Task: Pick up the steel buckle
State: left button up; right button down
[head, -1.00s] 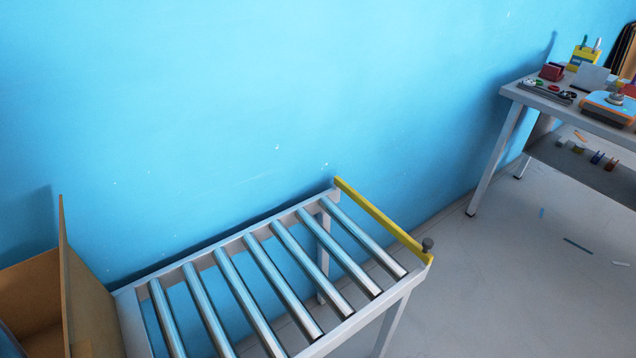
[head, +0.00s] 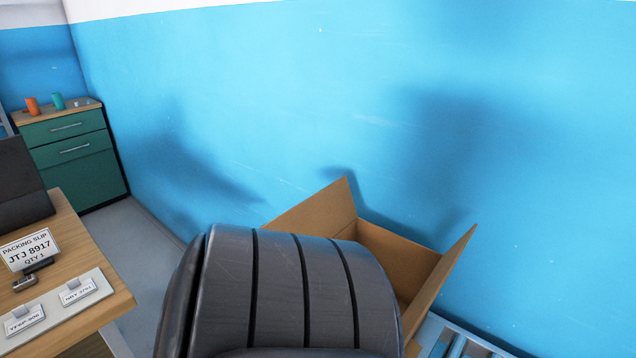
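A small metallic piece (head: 25,282) lies on the wooden desk at the left edge of the head view, just below a packing slip sign. It may be the steel buckle, but it is too small to tell for sure. Neither of my grippers is in view.
The wooden desk (head: 115,285) holds a packing slip sign (head: 30,249), a pale plate with labels (head: 50,308) and a dark screen (head: 20,185). A dark padded chair back (head: 290,290) stands in front of an open cardboard box (head: 400,262). A green cabinet (head: 78,172) stands behind.

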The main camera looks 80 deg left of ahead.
aim_at(30, 280)
jog(key=u, duration=4.4)
jog(key=i+j, duration=0.65)
jog(key=i+j+z, duration=0.15)
jog(key=z, duration=0.2)
jog(key=i+j+z, duration=0.15)
jog(key=z, duration=0.25)
jog(key=i+j+z, duration=0.15)
jog(key=j+z, duration=0.2)
jog(key=l, duration=0.1)
